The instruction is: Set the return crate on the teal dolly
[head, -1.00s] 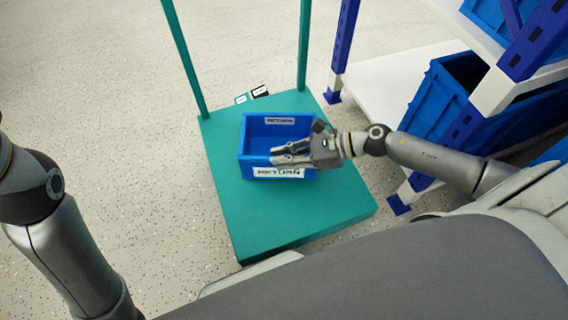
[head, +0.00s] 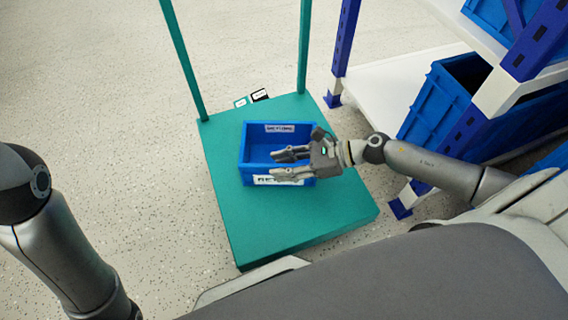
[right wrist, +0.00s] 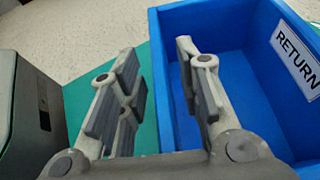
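The blue return crate (head: 248,160), with white labels, stands upright on the teal dolly (head: 290,225) and appears to rest on its deck. It also shows in the right wrist view (right wrist: 245,95), with a "RETURN" label on an inner wall. My right gripper (head: 273,164) is at the crate's near side, with its fingers spread apart. In the right wrist view the gripper (right wrist: 158,85) has one finger over the crate and the other outside it above the teal deck. Whether a finger touches the wall is hard to tell. My left gripper is out of view.
Two teal uprights (head: 183,60) rise at the dolly's far end. Small black and white tags (head: 259,95) show behind the deck. A blue and white rack (head: 341,50) with blue bins (head: 440,95) stands at the right. The floor left of the dolly is clear.

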